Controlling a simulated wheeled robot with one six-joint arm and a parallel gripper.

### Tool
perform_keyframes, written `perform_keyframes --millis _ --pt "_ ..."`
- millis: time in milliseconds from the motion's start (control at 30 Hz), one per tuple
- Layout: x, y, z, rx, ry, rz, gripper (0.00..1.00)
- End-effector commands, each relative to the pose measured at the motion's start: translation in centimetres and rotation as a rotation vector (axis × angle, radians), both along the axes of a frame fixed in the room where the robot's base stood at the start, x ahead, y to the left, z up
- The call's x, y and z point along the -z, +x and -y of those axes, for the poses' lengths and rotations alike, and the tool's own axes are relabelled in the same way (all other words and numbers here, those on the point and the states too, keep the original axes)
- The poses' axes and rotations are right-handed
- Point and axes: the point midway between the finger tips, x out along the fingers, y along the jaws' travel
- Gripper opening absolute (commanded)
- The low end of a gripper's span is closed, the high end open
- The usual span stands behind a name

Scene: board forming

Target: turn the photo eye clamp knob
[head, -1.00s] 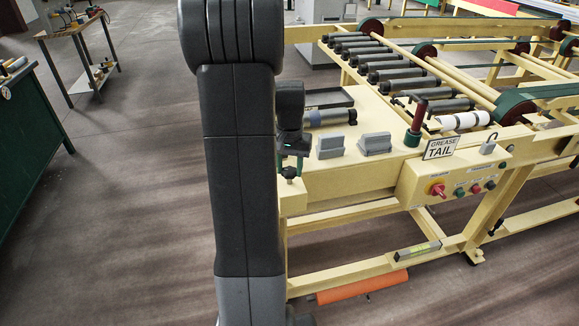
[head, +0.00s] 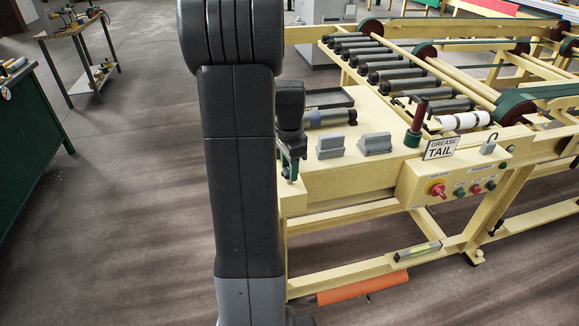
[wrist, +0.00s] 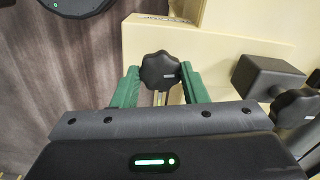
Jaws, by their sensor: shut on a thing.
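The photo eye clamp knob (wrist: 160,70) is a black lobed knob near the top centre of the wrist view, in front of the cream frame. My gripper (wrist: 159,80) has its two green fingers on either side of the knob and is shut on it. In the head view my gripper (head: 290,165) is at the near left corner of the cream machine, partly behind my arm. The knob is hard to make out there.
A second black knob (wrist: 298,108) and a dark grey block (wrist: 268,77) are right of my gripper. In the head view, two grey blocks (head: 374,143) stand on the cream table (head: 335,182). A control box (head: 425,185) hangs at the front.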

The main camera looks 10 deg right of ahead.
Motion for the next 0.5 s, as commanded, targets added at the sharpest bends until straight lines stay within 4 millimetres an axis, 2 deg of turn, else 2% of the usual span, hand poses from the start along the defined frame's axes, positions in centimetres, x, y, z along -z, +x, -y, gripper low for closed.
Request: perform_keyframes --millis 200,500 --pt "-0.20 0.15 0.07 0.120 -0.003 0.006 0.17" --pt "-0.21 0.16 0.07 0.196 -0.003 0.006 0.17"
